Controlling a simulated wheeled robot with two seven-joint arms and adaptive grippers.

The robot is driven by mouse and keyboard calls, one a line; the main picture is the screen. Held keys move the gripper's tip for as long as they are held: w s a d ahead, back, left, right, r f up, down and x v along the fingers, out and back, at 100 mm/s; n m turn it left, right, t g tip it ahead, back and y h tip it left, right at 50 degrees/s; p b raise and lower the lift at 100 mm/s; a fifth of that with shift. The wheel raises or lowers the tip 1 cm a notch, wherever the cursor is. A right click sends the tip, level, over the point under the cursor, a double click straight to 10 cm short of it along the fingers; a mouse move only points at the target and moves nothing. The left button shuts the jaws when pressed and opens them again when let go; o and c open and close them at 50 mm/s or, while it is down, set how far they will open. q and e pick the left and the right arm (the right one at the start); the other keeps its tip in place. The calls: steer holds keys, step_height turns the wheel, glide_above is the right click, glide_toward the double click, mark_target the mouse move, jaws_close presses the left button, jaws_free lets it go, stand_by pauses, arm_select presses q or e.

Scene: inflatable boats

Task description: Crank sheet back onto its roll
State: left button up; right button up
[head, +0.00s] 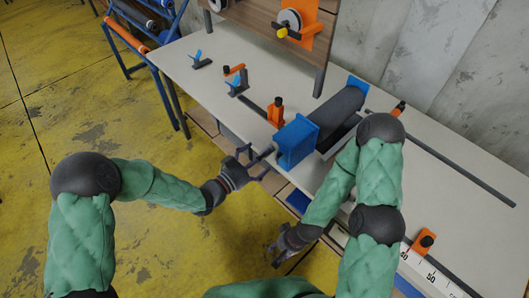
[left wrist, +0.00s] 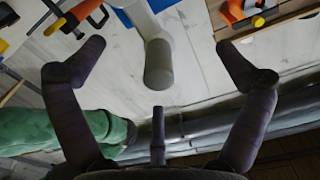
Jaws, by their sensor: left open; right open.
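The dark grey roll (head: 340,112) lies on the pale workbench between blue end brackets; the near blue bracket (head: 296,142) faces me. A grey crank handle (left wrist: 158,64) sticks out toward my left wrist camera, on a light grey arm by the blue bracket. My left gripper (head: 256,163) is at the bench's front edge, beside the near bracket. In the left wrist view, its open fingers (left wrist: 162,60) stand on either side of the handle, apart from it. My right gripper (head: 277,249) is open and empty, low in front of the bench. No unrolled sheet is clearly visible.
Orange clamps (head: 276,112) and blue-topped tools stand along the workbench (head: 215,88). A long dark bar (head: 450,165) lies at the right. A white ruler strip (head: 425,272) is at the near right. A blue rack (head: 135,45) stands at the back left; yellow floor is clear.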

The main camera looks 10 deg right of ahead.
arm_select(q)
steer(key=v, duration=0.7)
stand_by(0.6)
steer(key=s+a+f+n+g+y, duration=0.1)
steer(key=a+f+n+y, duration=0.25)
steer(key=f, duration=0.55)
steer(key=a+f+n+g+y, duration=0.2)
steer(key=a+f+n+y, duration=0.15)
steer(key=f, duration=0.45)
steer(key=s+a+f+n+g+y, duration=0.1)
steer(key=s+f+n+g, duration=0.2)
steer(key=s+f, duration=0.3)
steer(key=s+a+f+n+g+y, duration=0.2)
steer(key=s+f, duration=0.4)
steer(key=s, duration=0.4)
steer(key=shift+s+n+g+y, duration=0.3)
steer(key=shift+n+g, duration=0.3)
steer(key=shift+g, duration=0.5)
